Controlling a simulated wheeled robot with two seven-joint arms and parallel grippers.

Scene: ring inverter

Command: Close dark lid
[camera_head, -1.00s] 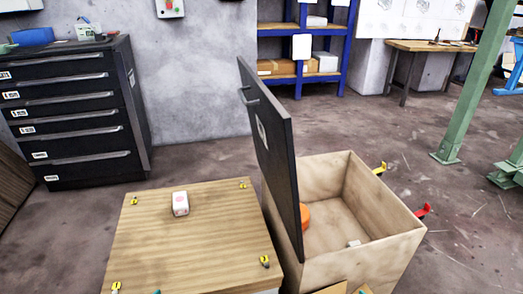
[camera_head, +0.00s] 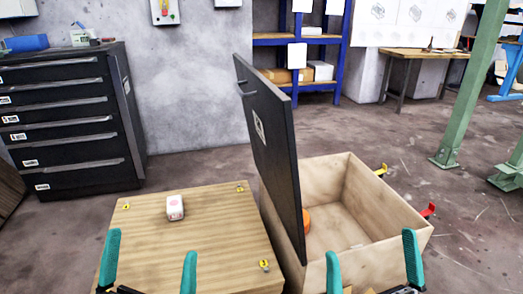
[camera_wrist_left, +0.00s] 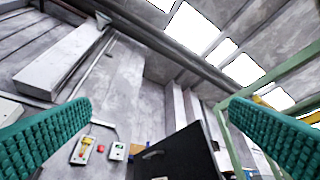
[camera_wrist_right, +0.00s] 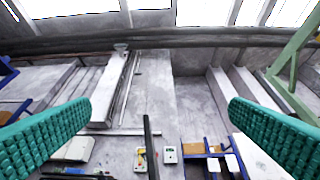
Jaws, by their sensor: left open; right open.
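The dark lid (camera_head: 270,150) stands almost upright, hinged on the left side of an open wooden box (camera_head: 388,222). It has a handle and a white label on its left face. The lid also shows in the left wrist view (camera_wrist_left: 180,158) and edge-on in the right wrist view (camera_wrist_right: 151,148). My left gripper (camera_head: 149,265) is open and empty over the front of the wooden table top. My right gripper (camera_head: 373,268) is open and empty at the front of the box. An orange object (camera_head: 307,219) inside the box is partly hidden by the lid.
A wooden table top (camera_head: 215,228) with a small white-and-pink block (camera_head: 175,207) lies left of the lid. A red clip (camera_head: 428,209) and a yellow clip (camera_head: 382,170) stick out from the box's right side. A dark drawer cabinet (camera_head: 70,120) stands behind left.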

